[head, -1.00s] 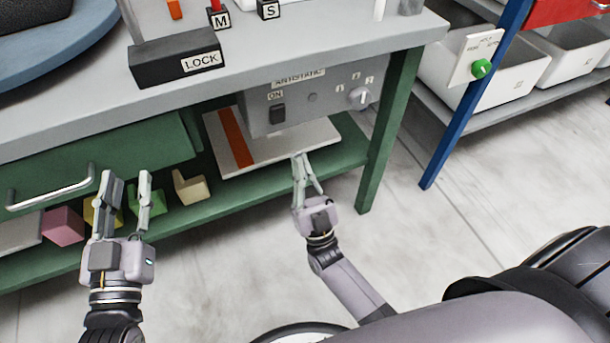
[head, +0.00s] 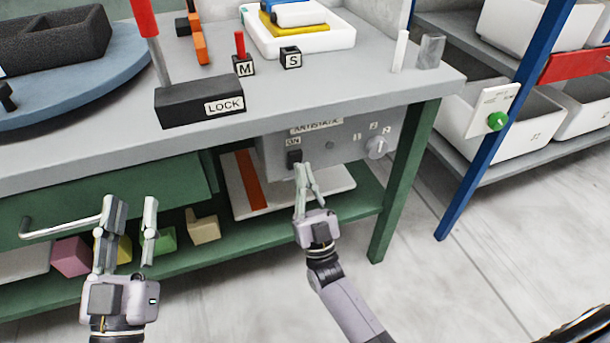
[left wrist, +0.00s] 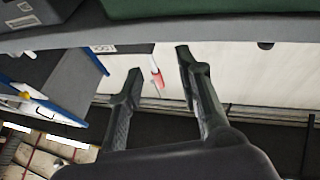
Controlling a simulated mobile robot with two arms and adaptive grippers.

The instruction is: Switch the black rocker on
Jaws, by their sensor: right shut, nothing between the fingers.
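The black rocker (head: 294,158) sits under the ON label on the grey ANTISTATIC panel (head: 345,148), below the bench top. My right gripper (head: 301,168) is shut and empty, with its fingertips just below the rocker in the head view. I cannot tell whether they touch it. My left gripper (head: 132,203) is open and empty in front of the green drawer, left of the panel. Its open fingers also show in the left wrist view (left wrist: 155,62), with nothing between them.
The panel also carries a rotary knob (head: 376,147). The bench edge overhangs it, with a black LOCK block (head: 200,104) on top. A green bench leg (head: 403,180) stands right of the panel. The drawer handle (head: 60,227) is near my left gripper. Floor in front is clear.

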